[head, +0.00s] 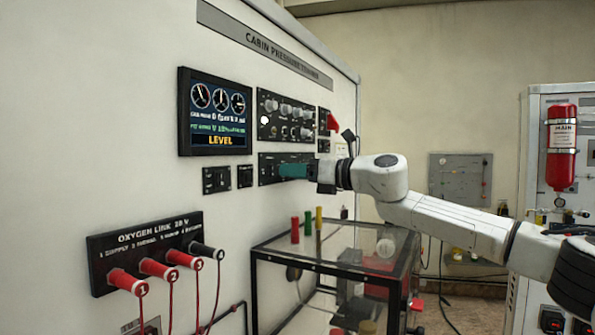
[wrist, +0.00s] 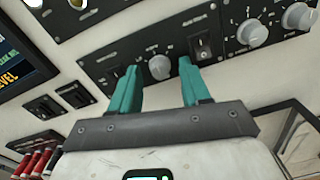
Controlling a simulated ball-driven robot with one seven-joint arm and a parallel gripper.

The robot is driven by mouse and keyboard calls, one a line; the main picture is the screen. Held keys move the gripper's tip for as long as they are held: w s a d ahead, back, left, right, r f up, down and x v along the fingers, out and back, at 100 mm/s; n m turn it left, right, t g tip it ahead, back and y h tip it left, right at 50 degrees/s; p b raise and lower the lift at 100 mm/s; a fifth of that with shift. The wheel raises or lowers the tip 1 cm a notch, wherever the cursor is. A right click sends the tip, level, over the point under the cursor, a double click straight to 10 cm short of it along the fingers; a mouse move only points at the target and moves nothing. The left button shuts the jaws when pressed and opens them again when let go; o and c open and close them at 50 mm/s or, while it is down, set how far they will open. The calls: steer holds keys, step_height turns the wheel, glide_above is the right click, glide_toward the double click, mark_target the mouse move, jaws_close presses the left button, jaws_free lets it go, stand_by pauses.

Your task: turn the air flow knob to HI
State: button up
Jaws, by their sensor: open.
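In the head view my gripper (head: 282,171) reaches from the right to the lower black panel (head: 265,166) on the white wall and covers much of it. In the wrist view my gripper (wrist: 158,66) is open, its two teal fingers apart. A round grey knob (wrist: 160,67) on a black panel (wrist: 93,58) shows between the fingertips, one on each side. I cannot tell whether either finger touches it. Black switches flank the knob.
A larger panel with several knobs (head: 268,128) is above, beside a display reading LEVEL (head: 213,111). A red-handled switch (head: 333,122) is at its right. A glass-topped stand (head: 300,255) is below the arm. Red plugs (head: 127,282) are at lower left.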

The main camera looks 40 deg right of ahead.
steer(key=shift+c, duration=0.2)
jaws_close()
steer(key=shift+r+m+p, duration=0.1)
steer(key=shift+m+p, duration=0.2)
steer(key=shift+m, duration=0.1)
steer(key=shift+d+m+p, duration=0.15)
steer(key=shift+m+p, duration=3.1)
steer(key=shift+m, duration=1.25)
